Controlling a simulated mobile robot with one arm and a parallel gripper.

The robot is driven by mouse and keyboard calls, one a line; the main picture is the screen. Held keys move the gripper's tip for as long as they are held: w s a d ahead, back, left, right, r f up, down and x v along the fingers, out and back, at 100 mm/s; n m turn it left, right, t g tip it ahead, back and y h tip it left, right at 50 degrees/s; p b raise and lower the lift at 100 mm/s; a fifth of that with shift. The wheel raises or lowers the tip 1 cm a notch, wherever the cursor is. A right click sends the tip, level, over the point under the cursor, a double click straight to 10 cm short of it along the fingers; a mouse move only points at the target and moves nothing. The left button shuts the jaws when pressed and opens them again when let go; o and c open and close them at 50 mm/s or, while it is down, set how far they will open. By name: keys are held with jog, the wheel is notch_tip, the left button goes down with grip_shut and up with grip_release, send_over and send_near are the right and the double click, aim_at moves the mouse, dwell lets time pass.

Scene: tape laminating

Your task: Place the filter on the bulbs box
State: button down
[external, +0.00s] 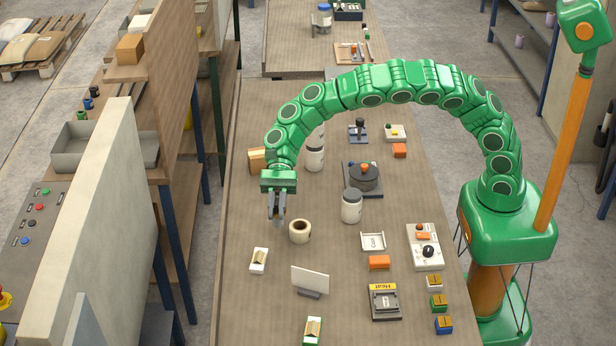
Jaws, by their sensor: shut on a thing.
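My gripper (277,214) points down over the left part of the workbench, just left of a cream roll (299,231). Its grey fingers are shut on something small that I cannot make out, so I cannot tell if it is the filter. No box can be read as the bulbs box. Small boxes in view are an orange-brown one (257,160) behind the gripper, an orange one (379,262), and white (434,283), green (438,303) and blue (443,325) ones at the front right.
A white upright panel (310,280) and a black-and-yellow device (385,302) are nearer the front. Bare bench lies around the gripper's left.

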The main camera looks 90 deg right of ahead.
jog(key=w+d+r+m+t+h, duration=0.1)
jog(key=w+d+m+t, duration=0.15)
jog(key=d, duration=0.85)
jog(key=w+d+r+m+t, duration=0.15)
jog(key=w+d, duration=0.25)
jog(key=d, duration=0.8)
jog(key=m+t+h, duration=0.3)
jog(key=m+t, duration=0.1)
send_over(257, 155)
jog(key=shift+d+f, duration=0.1)
jog(key=shift+f, duration=4.4)
jog(key=shift+f, duration=0.15)
jog(key=c, duration=1.1)
grip_release()
jog(key=v, duration=1.2)
jog(key=shift+s, duration=0.1)
